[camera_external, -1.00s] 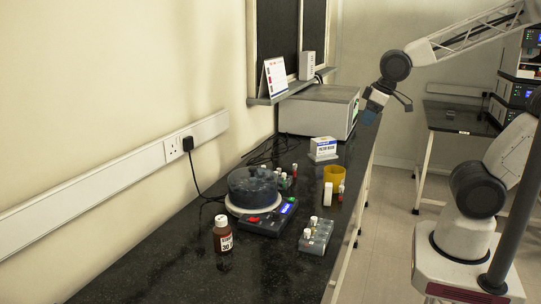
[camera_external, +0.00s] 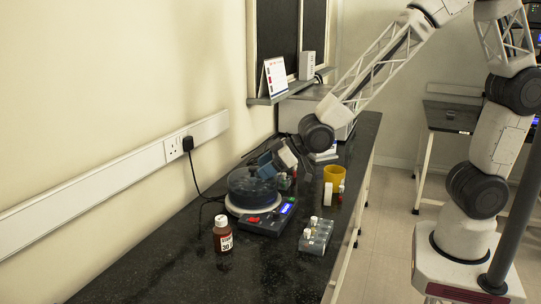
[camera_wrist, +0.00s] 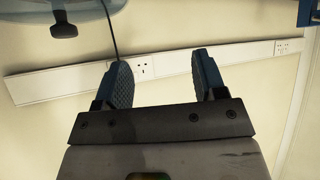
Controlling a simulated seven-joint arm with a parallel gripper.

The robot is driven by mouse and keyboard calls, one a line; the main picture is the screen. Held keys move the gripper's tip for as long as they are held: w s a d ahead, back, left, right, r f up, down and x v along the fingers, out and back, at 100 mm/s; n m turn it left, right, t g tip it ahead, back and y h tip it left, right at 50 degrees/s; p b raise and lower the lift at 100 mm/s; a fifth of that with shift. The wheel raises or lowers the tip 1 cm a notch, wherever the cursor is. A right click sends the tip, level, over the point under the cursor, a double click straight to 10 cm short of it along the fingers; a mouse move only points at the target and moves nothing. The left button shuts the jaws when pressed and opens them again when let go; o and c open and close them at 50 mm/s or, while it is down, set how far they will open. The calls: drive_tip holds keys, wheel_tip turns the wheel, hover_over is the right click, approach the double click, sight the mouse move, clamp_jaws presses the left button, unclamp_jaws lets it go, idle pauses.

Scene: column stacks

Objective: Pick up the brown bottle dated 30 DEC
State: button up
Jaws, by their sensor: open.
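The brown bottle (camera_external: 223,236) has a white cap and a white label reading 30, with smaller print I cannot make out. It stands upright on the black bench (camera_external: 180,270), in front of the round device. My gripper (camera_external: 262,165) is above and behind the round device, well apart from the bottle and tilted toward the wall. In the wrist view my gripper (camera_wrist: 158,82) has two blue fingers spread apart with nothing between them. The bottle does not show in the wrist view.
A round device with a dark lid (camera_external: 252,186) stands between gripper and bottle. A grey rack of vials (camera_external: 315,236), a white bottle (camera_external: 328,194) and a yellow cup (camera_external: 335,174) are to the right. A black cable runs to the wall socket (camera_external: 173,148). The front bench is clear.

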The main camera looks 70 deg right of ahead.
sight(225, 217)
drive_tip(key=w+a+f+n+y, duration=0.2)
drive_tip(key=a+f, duration=0.6)
drive_tip(key=a, duration=0.4)
drive_tip(key=shift+a+f+t+y, duration=0.2)
drive_tip(key=shift+a+t+y, duration=0.2)
drive_tip(key=shift+y, duration=0.5)
drive_tip(key=shift+w, duration=0.1)
drive_tip(key=shift+x, duration=1.2)
drive_tip(key=shift+x, duration=2.6)
drive_tip(key=shift+w+d, duration=0.1)
clamp_jaws()
